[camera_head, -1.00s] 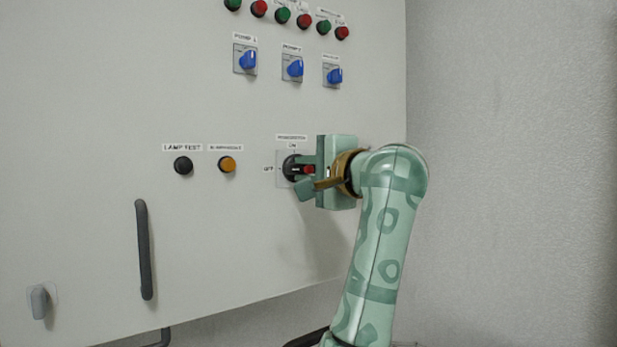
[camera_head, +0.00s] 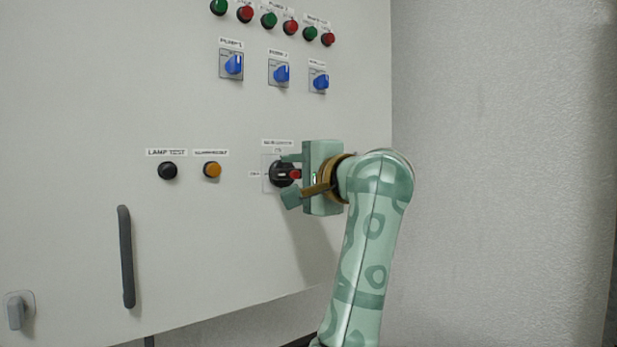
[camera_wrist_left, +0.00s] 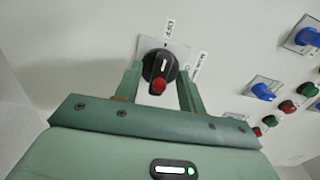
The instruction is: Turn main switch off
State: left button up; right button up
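The main switch (camera_head: 281,174) is a black rotary knob with a red end on a pale plate, low on the cabinet front. It lies sideways in the head view, its red end to the right and the OFF label on its left. My left gripper (camera_head: 291,178) is open, one finger above and one below the knob. In the left wrist view the main switch (camera_wrist_left: 158,70) sits between the two fingers of the left gripper (camera_wrist_left: 158,93), with its white mark toward the OFF label. I see slim gaps beside it. My right gripper is not in view.
A black lamp test button (camera_head: 167,171) and an orange button (camera_head: 212,170) are left of the switch. Blue pump switches (camera_head: 282,73) and red and green buttons are above. A dark door handle (camera_head: 126,257) is at lower left.

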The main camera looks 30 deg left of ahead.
pick_arm(q)
jog(key=v, duration=1.6)
